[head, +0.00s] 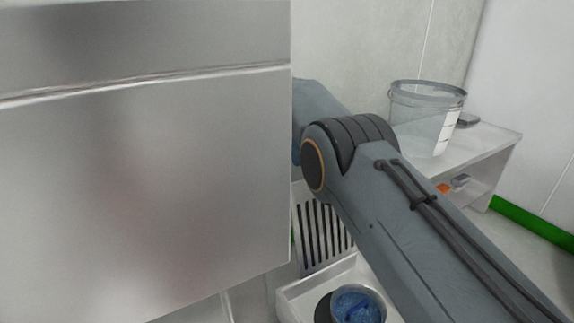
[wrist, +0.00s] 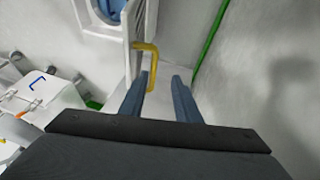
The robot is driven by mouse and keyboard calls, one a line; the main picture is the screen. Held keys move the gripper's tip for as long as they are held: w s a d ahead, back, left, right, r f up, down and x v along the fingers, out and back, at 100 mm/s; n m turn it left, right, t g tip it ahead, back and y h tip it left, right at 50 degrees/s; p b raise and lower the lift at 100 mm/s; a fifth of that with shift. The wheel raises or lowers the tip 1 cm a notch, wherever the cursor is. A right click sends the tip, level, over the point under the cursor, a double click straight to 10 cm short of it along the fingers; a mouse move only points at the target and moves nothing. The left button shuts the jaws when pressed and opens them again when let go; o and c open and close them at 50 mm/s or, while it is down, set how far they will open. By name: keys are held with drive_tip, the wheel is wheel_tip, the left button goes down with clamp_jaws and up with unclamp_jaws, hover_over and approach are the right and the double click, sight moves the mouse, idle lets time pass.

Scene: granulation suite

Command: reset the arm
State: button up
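My gripper (wrist: 161,82) shows in the wrist view with its two blue-grey fingers apart and nothing seen held. A yellow bent handle (wrist: 153,66) on a white panel shows near the tip of the left finger; I cannot tell whether they touch. In the head view my arm reaches from the lower right to the middle, and its far end goes out of sight behind a large steel panel, so the gripper is hidden there.
The steel panel (head: 150,170) fills the left of the head view. A clear bucket (head: 420,125) stands on a white shelf unit (head: 490,140) at right. A steel container with blue contents (head: 357,305) sits below my arm. A pale wall (wrist: 265,75) is right of the gripper.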

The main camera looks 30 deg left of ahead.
drive_tip(key=shift+s+a, duration=0.1)
drive_tip(key=shift+a, duration=0.05)
drive_tip(key=s+d+r+n+g+y+p, duration=0.25)
drive_tip(key=s+d+r+n, duration=0.55)
drive_tip(key=s+d+r, duration=0.55)
drive_tip(key=s+d+f+n+y+p, duration=0.1)
drive_tip(key=s+d+f+n+y, duration=0.1)
drive_tip(key=s+d, duration=0.95)
drive_tip(key=s+d+f+n+y+p, duration=0.1)
drive_tip(key=s+d+n+y, duration=0.15)
drive_tip(key=s+d, duration=0.95)
drive_tip(key=s+d+r+m+h+p, duration=0.1)
drive_tip(key=d+r+m+p, duration=0.1)
drive_tip(key=d+r+p, duration=0.4)
drive_tip(key=s+d+r+m+h+p, duration=0.1)
drive_tip(key=d+r+p, duration=0.4)
drive_tip(key=r+p, duration=0.8)
drive_tip(key=s+d+r+m+p, duration=0.1)
drive_tip(key=d+r+m+p, duration=0.2)
drive_tip(key=p, duration=1.6)
drive_tip(key=d+r, duration=0.3)
drive_tip(key=r, duration=0.3)
drive_tip(key=shift+d+r+h, duration=0.3)
drive_tip(key=shift+d+h, duration=0.05)
drive_tip(key=shift+h, duration=0.05)
